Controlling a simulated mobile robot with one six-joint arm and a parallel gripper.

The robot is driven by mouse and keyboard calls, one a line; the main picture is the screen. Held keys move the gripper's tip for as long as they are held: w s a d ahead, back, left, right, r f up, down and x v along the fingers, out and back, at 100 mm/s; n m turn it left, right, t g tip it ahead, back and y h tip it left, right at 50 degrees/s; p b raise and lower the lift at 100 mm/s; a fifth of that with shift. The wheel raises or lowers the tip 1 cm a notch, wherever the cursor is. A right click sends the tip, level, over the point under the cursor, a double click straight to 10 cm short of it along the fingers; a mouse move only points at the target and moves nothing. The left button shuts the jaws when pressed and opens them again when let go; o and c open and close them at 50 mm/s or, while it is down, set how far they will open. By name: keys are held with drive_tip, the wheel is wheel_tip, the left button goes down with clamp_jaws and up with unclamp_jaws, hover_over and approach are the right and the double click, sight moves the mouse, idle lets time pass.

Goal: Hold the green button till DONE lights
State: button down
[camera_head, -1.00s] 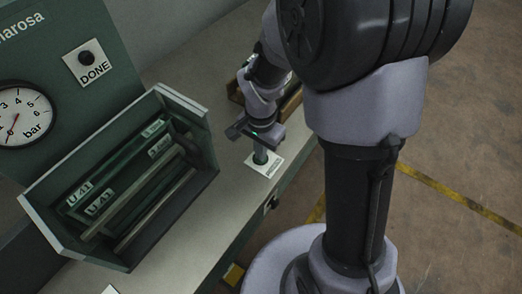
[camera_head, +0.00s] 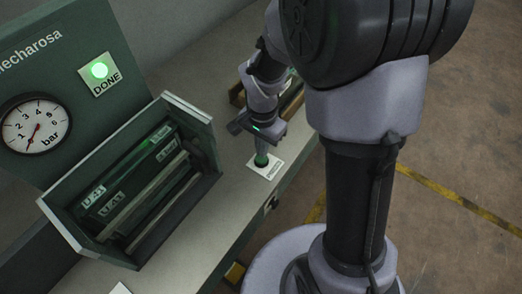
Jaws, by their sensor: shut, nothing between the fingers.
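The DONE lamp (camera_head: 100,70) on the green panel is lit bright green, above its DONE label. My gripper (camera_head: 262,160) is shut and points down at the white button plate (camera_head: 265,171) on the bench. Its fingertips are at the green button, which they mostly cover. I cannot tell from this view how far the button is pressed down.
A green open box (camera_head: 66,228) with labelled slats stands on the bench, left of my gripper. A pressure gauge (camera_head: 35,124) is on the panel. A wooden tray (camera_head: 290,104) lies behind my gripper.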

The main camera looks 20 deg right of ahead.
wheel_tip(320, 180, up, 10)
drive_tip(key=p, duration=0.3)
drive_tip(key=shift+w, duration=0.1)
idle(0.9)
